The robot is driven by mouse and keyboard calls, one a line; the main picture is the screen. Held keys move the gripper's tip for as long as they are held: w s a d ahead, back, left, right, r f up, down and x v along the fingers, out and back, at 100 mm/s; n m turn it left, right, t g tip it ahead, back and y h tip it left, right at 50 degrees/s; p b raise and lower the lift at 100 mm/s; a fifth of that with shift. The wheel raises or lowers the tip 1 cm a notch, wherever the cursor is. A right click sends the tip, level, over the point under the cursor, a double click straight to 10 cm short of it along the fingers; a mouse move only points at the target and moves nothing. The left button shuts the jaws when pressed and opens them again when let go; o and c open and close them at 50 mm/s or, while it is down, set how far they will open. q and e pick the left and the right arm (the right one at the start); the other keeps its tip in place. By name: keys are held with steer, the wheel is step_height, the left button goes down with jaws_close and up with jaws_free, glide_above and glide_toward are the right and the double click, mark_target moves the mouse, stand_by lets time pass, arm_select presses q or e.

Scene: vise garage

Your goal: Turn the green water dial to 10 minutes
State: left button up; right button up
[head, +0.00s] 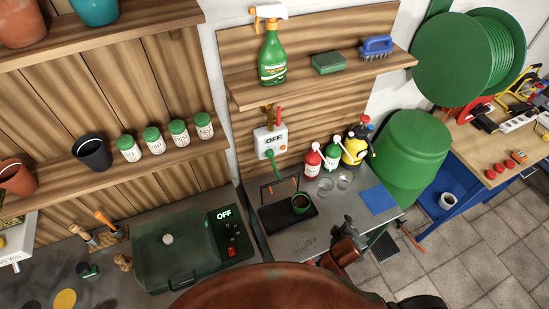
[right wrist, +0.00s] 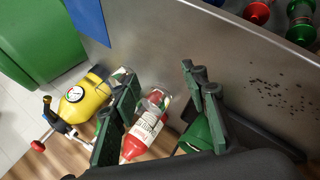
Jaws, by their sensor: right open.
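A white water timer box (head: 270,141) with an "OFF" display hangs on the wooden back panel. It has a red lever above and an orange button. A green part shows at its lower edge; I cannot clearly make out the dial or its setting. My right gripper (head: 347,243) is in front of the grey worktop, well below and to the right of the box, not touching it. In the right wrist view my right gripper (right wrist: 157,78) is open, its dark green fingers apart with nothing held. The box is not clearly seen there. My left gripper is not in view.
A red bottle (head: 313,160), a green bottle (head: 332,157) and a yellow sprayer (head: 355,148) stand right of the box. A green pot (head: 301,204) sits on a black tray below. A shelf (head: 320,82) juts out above. A green machine (head: 182,248) stands left.

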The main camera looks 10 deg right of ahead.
steer(key=w+a+r+n+t+h, duration=0.1)
steer(key=w+a+r+n+t, duration=0.15)
steer(key=w+r+n, duration=0.45)
steer(key=n+t+y+p, duration=0.1)
steer(key=n+t+y, duration=0.7)
steer(key=n, duration=1.2)
glide_toward(271, 156)
steer(key=w, duration=0.2)
steer(key=w+a, duration=0.1)
steer(key=w, duration=0.3)
steer(key=shift+w+a+r+p, duration=0.2)
steer(key=shift+w+r+p, duration=0.05)
steer(key=shift+w+p, duration=0.1)
steer(key=shift+w+a, duration=0.1)
steer(key=shift+w, duration=0.65)
steer(key=shift+c, duration=0.3)
jaws_close()
